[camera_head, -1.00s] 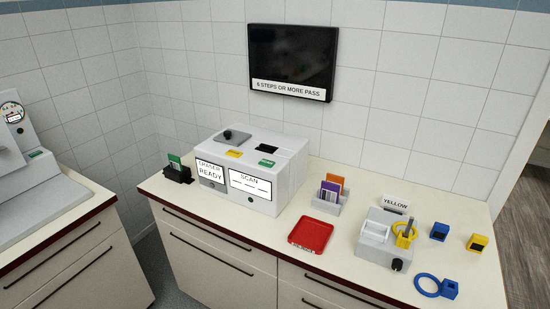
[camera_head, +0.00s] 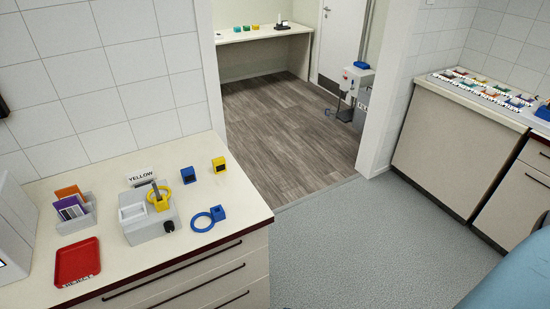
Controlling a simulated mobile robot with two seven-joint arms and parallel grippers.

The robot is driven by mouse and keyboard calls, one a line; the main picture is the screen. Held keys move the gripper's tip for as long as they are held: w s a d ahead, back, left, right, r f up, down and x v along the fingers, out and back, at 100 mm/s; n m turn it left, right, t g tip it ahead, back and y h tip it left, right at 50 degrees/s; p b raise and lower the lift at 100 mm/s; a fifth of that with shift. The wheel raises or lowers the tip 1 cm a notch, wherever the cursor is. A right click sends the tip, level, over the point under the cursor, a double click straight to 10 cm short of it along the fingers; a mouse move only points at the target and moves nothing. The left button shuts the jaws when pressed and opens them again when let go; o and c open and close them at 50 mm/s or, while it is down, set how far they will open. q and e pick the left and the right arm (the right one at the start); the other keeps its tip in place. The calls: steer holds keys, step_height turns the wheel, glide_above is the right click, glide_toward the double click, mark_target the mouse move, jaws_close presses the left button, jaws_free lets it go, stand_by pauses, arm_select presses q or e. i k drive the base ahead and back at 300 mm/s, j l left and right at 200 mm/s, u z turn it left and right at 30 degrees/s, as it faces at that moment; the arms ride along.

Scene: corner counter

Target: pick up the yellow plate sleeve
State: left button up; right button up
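I cannot clearly make out a yellow plate sleeve. A rack (camera_head: 77,217) on the near counter holds an orange flat piece (camera_head: 68,192) and a purple and white one (camera_head: 70,208). A small yellow block (camera_head: 219,164) with a dark face lies at the counter's back right. Neither of my grippers is in view.
A red tray (camera_head: 77,262), a blue block (camera_head: 188,175) and a blue ring (camera_head: 203,222) lie on the near counter (camera_head: 115,270). Open floor (camera_head: 330,245) lies to its right. Another counter (camera_head: 470,112) at right holds several small coloured items. A doorway opens behind.

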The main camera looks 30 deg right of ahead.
mark_target(219, 164)
steer(key=z, duration=0.65)
steer(key=i+l+z, duration=0.25)
steer(key=l+z, duration=0.2)
steer(key=i+l+z, duration=0.25)
steer(key=l+z, duration=0.15)
steer(key=i+l+z, duration=0.55)
steer(key=i, duration=0.15)
steer(key=i+l+z, duration=0.1)
steer(key=i+z, duration=0.2)
steer(key=i+u, duration=0.25)
steer(key=u, duration=0.15)
steer(key=i+u, duration=0.2)
steer(key=u, duration=0.15)
steer(key=i+u, duration=0.25)
steer(key=u, duration=0.15)
steer(key=i+l+u, duration=0.15)
steer(key=u, duration=0.2)
steer(key=i+u, duration=0.15)
steer(key=u, duration=0.3)
steer(key=i+u, duration=0.1)
steer(key=u, duration=0.3)
steer(key=i+u, duration=0.15)
steer(key=u, duration=0.3)
steer(key=i+l+u, duration=0.1)
steer(key=u, duration=0.35)
